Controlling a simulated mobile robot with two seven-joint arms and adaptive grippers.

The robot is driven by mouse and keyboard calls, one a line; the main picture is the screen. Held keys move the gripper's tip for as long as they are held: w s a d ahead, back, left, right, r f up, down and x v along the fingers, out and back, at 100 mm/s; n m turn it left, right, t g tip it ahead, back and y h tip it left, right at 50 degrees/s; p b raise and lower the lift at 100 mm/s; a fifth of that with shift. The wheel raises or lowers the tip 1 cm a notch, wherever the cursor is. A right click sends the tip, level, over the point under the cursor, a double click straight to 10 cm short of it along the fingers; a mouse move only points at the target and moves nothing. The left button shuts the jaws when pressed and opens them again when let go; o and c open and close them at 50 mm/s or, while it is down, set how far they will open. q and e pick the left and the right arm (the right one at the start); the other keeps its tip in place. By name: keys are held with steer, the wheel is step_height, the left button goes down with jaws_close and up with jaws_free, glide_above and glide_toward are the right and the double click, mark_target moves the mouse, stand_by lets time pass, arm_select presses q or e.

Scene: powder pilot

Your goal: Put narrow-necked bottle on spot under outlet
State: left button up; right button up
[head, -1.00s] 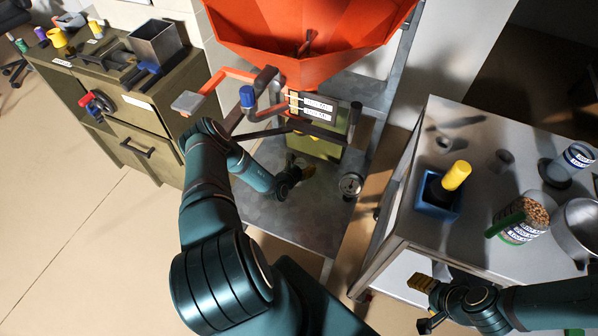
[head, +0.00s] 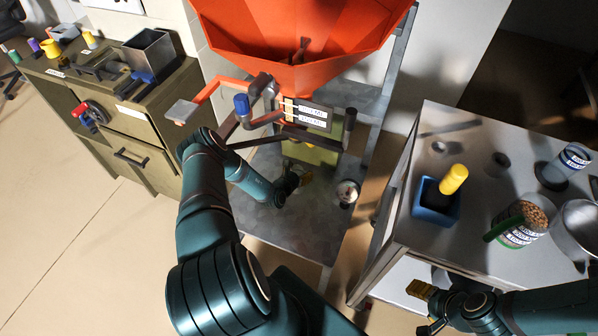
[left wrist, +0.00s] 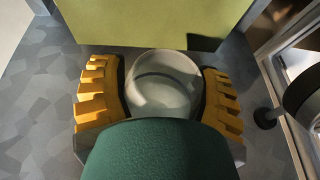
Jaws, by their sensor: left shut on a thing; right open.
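My left gripper (head: 300,178) is low over the grey metal shelf, in front of the olive-green box under the orange hopper. In the left wrist view its two yellow-padded fingers (left wrist: 161,92) are shut on a pale round vessel, which I take for the narrow-necked bottle (left wrist: 165,78). My green wrist hides its near part, and its neck is not clear. In the head view my gripper mostly hides it. The outlet and the spot below it are not clearly visible. My right gripper (head: 425,308) is open and empty beside the right-hand table's front edge.
The orange hopper (head: 300,50) and olive-green box (head: 312,152) stand close behind my left gripper. A small round metal object (head: 347,192) is on the shelf (head: 275,225) to its right. The right table (head: 470,135) holds a blue holder (head: 436,207), jars and a pot.

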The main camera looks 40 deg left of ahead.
arm_select(q)
steer(key=shift+f, duration=0.3)
steer(key=o, duration=1.2)
steer(key=shift+c, duration=0.3)
